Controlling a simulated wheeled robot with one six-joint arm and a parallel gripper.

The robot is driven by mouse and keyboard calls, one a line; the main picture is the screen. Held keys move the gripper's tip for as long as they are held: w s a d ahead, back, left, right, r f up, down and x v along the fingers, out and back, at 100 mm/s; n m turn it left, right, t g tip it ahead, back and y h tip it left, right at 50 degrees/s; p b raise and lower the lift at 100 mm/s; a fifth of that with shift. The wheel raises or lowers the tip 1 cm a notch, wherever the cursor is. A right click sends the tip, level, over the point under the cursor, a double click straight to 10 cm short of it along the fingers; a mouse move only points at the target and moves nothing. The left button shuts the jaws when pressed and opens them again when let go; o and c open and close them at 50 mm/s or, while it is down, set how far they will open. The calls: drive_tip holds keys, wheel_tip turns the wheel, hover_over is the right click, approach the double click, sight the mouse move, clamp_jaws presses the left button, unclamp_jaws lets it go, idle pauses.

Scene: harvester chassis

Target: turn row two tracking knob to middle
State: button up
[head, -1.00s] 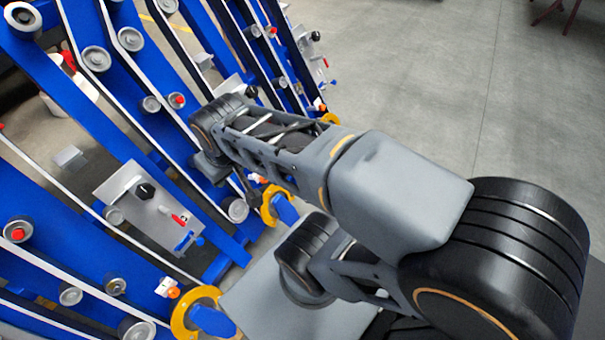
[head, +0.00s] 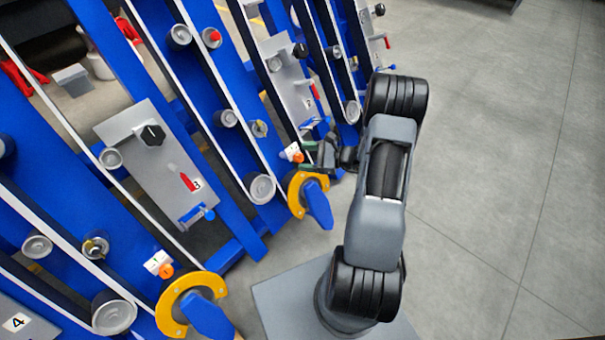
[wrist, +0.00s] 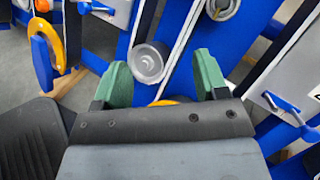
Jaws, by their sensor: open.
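The row two panel (head: 287,82) is a grey plate marked 2, with a black knob (head: 300,50) near its top, a red part and a blue lever at its lower end. Which way the knob points is too small to tell. My gripper (head: 322,156) is below the panel's lower end, beside a yellow bracket, apart from the black knob. In the wrist view my gripper (wrist: 164,78) is open, its green fingers spread with nothing held. A grey roller (wrist: 149,62) shows beyond and between the fingertips.
A similar panel marked 3 (head: 160,165) with a black knob is at the left; another panel (head: 372,38) is at the upper right. The yellow bracket (head: 296,195) with a blue handle stands close to my gripper. The concrete floor (head: 500,150) at the right is clear.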

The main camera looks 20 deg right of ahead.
sight(301, 159)
drive_tip(key=d+f+m+t+h+b, duration=0.3)
drive_tip(key=d+f+m+t, duration=0.15)
drive_tip(key=f, duration=0.35)
drive_tip(key=d+f+m+t+h+b, duration=0.25)
drive_tip(key=d+f+m, duration=0.2)
drive_tip(key=f, duration=0.45)
drive_tip(key=b+x, duration=0.1)
drive_tip(key=x, duration=0.3)
drive_tip(key=b+x, duration=0.1)
drive_tip(key=x, duration=0.4)
drive_tip(key=b+x, duration=0.1)
drive_tip(key=x, duration=0.3)
drive_tip(key=shift+w+d+r, duration=0.15)
drive_tip(key=shift+w+r, duration=0.15)
drive_tip(key=shift+r, duration=0.05)
drive_tip(key=c, duration=0.9)
drive_tip(key=shift+c, duration=0.2)
